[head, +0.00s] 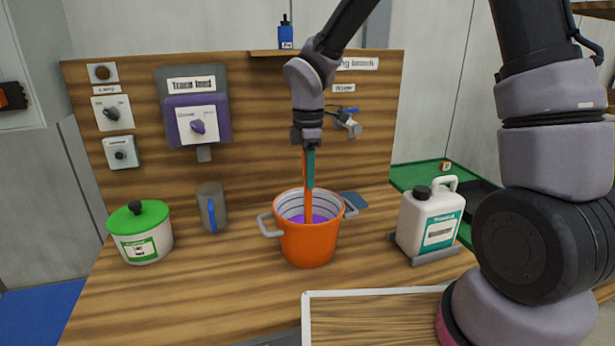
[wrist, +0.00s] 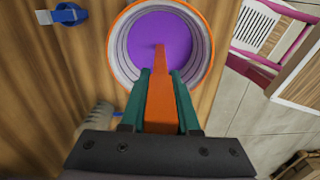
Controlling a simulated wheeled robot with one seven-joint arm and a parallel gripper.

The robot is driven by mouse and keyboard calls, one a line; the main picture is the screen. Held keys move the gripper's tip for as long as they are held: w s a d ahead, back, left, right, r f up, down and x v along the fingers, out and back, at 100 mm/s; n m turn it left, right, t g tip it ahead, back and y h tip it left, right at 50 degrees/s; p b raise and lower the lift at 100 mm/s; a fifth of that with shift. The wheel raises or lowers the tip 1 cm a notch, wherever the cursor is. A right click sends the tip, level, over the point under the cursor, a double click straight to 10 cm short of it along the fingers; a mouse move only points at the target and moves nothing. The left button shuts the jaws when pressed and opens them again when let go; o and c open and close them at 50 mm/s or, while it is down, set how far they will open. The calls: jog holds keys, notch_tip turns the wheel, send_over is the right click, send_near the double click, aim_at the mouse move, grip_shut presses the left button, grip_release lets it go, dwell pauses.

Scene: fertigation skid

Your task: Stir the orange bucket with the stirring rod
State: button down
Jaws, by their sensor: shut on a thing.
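The orange bucket (head: 309,244) stands upright on the wooden bench, with grey handles on its sides and purple liquid (wrist: 174,43) inside. The orange stirring rod (head: 308,190) is in my gripper (head: 309,165), which is shut on it from above the bucket. The rod points down into the bucket and its lower end meets the purple liquid. In the wrist view the rod (wrist: 161,95) lies between the two green fingers, and its tip shows near the middle of the liquid. How deep the tip sits is hard to tell.
A white pot with a green lid (head: 138,214) and a grey mug (head: 211,208) stand left of the bucket. A white jug (head: 430,220) stands on a grey holder to the right. A tap (head: 347,122) is on the back panel. A white-edged board (head: 380,294) lies in front.

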jog(key=shift+r, duration=7.25)
notch_tip(320, 180, up, 5)
jog(key=shift+s, duration=0.1)
